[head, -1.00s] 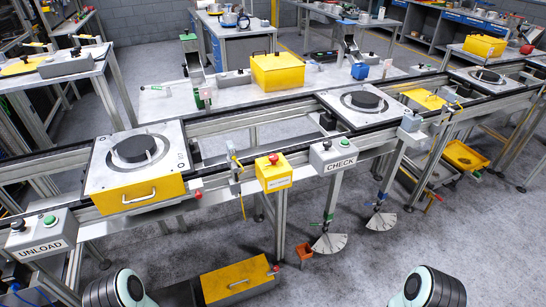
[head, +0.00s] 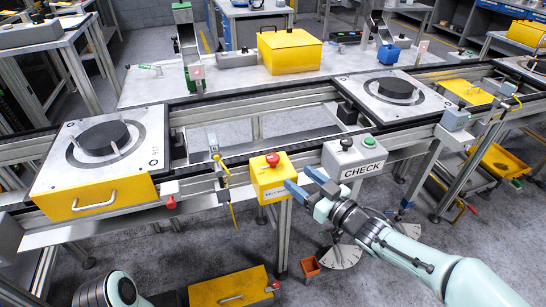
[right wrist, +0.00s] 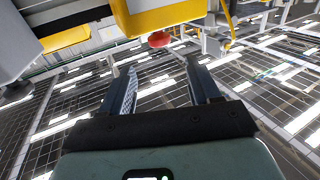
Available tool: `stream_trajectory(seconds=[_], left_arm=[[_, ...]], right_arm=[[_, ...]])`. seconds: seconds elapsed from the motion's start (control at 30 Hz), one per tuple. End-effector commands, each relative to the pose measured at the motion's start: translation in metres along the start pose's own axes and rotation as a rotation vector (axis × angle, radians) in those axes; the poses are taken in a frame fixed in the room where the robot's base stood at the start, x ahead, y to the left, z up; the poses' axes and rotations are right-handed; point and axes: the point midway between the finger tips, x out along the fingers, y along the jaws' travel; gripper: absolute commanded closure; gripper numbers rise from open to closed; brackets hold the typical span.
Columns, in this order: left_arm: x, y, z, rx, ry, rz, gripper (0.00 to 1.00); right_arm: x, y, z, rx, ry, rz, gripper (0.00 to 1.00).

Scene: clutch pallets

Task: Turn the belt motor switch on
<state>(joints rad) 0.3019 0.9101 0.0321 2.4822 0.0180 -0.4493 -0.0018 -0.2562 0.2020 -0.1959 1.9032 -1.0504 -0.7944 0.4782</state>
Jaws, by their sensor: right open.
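A yellow switch box (head: 267,190) with a red mushroom button (head: 271,159) on top is fixed to the front rail of the conveyor. Its front label is partly readable and seems to start with "BELT". My right gripper (head: 298,180) is open and empty, its blue fingers just right of the box's front; I cannot tell whether they touch it. In the right wrist view, which looks upside down, the yellow box (right wrist: 165,14) and red button (right wrist: 159,39) lie beyond the open fingers. My left gripper is out of view; only part of that arm shows at bottom left.
The grey CHECK box (head: 354,157), with black and green buttons, stands close right of the yellow box. A cable fixture (head: 220,165) is to its left. A pallet with a yellow front (head: 95,199) sits on the left of the belt. A yellow-lidded box (head: 230,289) lies below.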

Motion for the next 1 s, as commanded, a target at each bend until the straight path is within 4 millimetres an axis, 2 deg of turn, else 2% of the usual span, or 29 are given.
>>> stream_trajectory(seconds=[0.3,0.5,0.7,0.97,1.0], left_arm=[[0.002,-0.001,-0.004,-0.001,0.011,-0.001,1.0],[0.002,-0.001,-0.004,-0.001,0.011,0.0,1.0],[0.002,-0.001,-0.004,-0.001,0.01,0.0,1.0],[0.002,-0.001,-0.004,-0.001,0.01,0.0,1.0],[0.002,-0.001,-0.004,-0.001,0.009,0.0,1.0]], right_arm=[[0.069,-0.001,0.002,0.0,-0.002,-0.002,0.38],[0.1,0.0,0.002,0.0,-0.003,0.001,0.38],[0.113,0.0,0.001,0.001,-0.002,0.001,0.38],[0.114,0.0,0.002,0.002,-0.003,0.002,0.38],[0.114,0.0,0.002,0.002,-0.003,0.002,0.42]])
